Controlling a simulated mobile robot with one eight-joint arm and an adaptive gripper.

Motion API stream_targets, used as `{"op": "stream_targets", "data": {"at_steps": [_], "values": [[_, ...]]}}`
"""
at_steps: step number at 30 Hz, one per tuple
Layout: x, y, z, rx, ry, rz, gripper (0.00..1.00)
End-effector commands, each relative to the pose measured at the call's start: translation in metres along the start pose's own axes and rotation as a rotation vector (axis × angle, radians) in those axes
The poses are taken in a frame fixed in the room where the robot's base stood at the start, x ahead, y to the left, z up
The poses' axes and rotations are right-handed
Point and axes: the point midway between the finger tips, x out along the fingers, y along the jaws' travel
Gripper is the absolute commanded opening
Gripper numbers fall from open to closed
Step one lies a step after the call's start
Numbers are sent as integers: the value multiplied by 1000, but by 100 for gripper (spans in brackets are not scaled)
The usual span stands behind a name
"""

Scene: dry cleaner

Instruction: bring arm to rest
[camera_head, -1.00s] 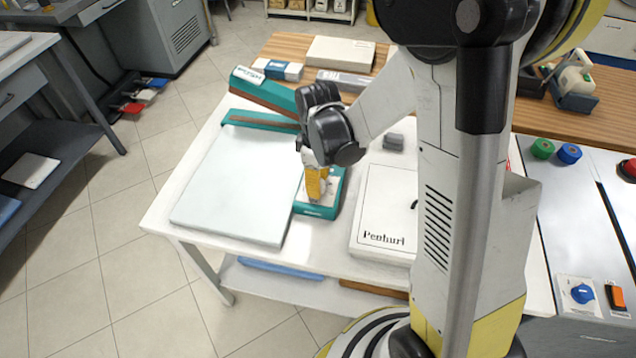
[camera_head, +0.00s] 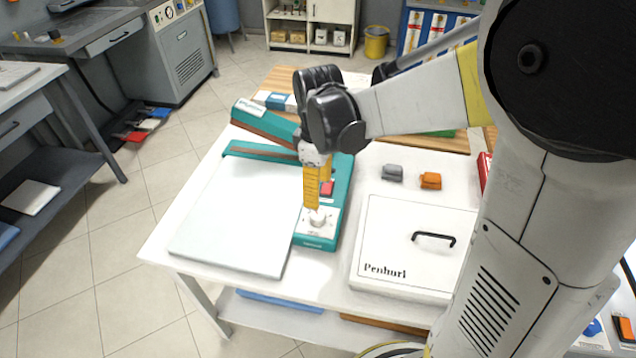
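My gripper (camera_head: 313,190), with yellow fingers pointing down, is over the teal control panel of a press-like machine (camera_head: 327,236) on the white table. The fingertips appear just above or beside a white knob (camera_head: 317,219) on that panel; I cannot tell whether they touch it. The fingers look close together, but their gap is hidden from this side. No held object shows. A red button or switch (camera_head: 327,188) is on the panel just right of the fingers. My arm reaches in from the right.
Left of the panel lies a large pale flat plate (camera_head: 225,205). On the right are a white box marked "Penhurl" with a black handle (camera_head: 415,245), a grey block (camera_head: 391,173) and an orange block (camera_head: 430,181). Tiled floor (camera_head: 95,270) is free at left.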

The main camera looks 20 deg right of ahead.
Motion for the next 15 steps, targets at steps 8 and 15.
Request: {"op": "stream_targets", "data": {"at_steps": [8, 15], "values": [[-19, 0, 0, 0, 0, 0, 58], [-19, 0, 0, 0, 0, 0, 58]]}}
